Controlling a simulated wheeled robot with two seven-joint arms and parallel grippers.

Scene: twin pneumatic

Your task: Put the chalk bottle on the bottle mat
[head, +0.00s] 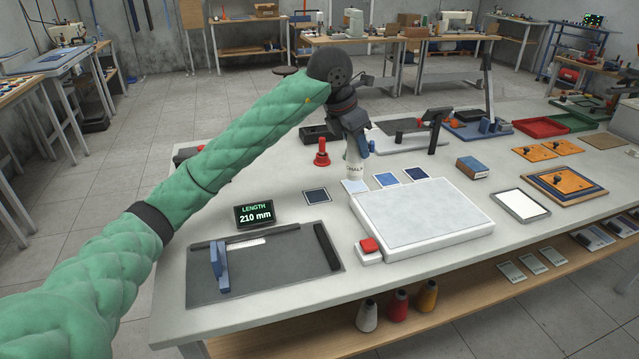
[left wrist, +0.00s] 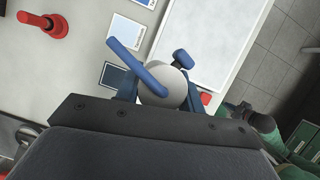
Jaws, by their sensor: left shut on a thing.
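My left gripper (head: 356,140) points down over the middle of the table and is shut on the white chalk bottle (head: 354,163), whose label partly shows. The bottle looks about upright, its lower end close to a pale blue square (head: 355,186); I cannot tell whether it touches the surface. In the left wrist view the bottle's round white top (left wrist: 164,90) sits between the fingers, with a blue bar (left wrist: 136,64) across it. Flat squares lie nearby: blue (head: 386,179), darker blue (head: 415,174) and navy (head: 317,196). I cannot tell which is the bottle mat.
A large white slab (head: 420,215) with a red button (head: 369,245) lies in front of the bottle. A red bell-like object (head: 322,153) stands to its left. A length display (head: 254,214) and a grey measuring board (head: 262,268) are at the front left.

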